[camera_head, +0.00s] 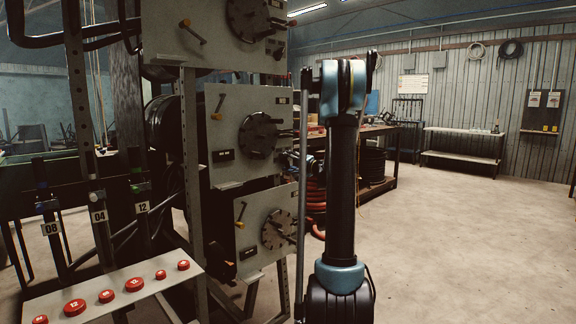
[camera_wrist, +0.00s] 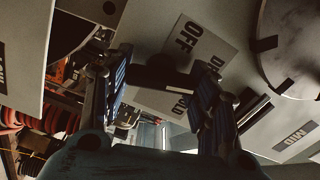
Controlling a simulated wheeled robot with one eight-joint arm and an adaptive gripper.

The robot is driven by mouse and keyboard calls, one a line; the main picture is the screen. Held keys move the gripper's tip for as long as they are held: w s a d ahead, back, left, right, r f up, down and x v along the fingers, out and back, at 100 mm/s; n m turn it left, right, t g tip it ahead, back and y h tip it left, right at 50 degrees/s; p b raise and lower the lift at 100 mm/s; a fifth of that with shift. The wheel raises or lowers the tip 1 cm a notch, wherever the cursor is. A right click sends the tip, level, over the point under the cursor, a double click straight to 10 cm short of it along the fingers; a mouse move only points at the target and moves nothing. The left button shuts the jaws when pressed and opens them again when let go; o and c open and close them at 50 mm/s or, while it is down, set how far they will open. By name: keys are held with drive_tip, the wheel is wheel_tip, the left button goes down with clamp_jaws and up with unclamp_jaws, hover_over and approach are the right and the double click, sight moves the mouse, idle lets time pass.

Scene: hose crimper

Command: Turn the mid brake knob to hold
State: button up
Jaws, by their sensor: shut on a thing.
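In the wrist view, my gripper (camera_wrist: 162,100) has one finger on each side of a dark, bar-shaped knob (camera_wrist: 163,78), shut on it. The knob lies across a pale label plate (camera_wrist: 205,45), partly covering it. The plate reads OFF, with other words cut off by the knob and fingers. A MID label (camera_wrist: 292,140) sits at the right on the same grey panel, below a round metal disc (camera_wrist: 298,45). In the head view, the middle grey panel (camera_head: 228,100) carries a dark round disc (camera_head: 258,135). My gripper and the held knob cannot be made out there.
Similar panels stand above (camera_head: 170,40) and below (camera_head: 250,215) the middle one, each with an orange-tipped lever. A sloped board with red buttons (camera_head: 134,284) is at lower left. Red hoses (camera_head: 315,200) and a workbench (camera_head: 385,130) stand behind. The floor at right is clear.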

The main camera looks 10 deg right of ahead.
drive_tip(key=m, duration=0.4)
drive_tip(key=shift+d+f+m, duration=0.1)
drive_tip(key=shift+d+m, duration=0.05)
drive_tip(key=shift+m, duration=0.15)
drive_tip(key=m, duration=0.4)
drive_tip(key=shift+m, duration=0.3)
drive_tip(key=o, duration=1.1)
drive_tip(key=v, duration=1.1)
drive_tip(key=shift+s+d+f, duration=0.1)
drive_tip(key=shift+s+d, duration=0.1)
drive_tip(key=shift+s, duration=0.1)
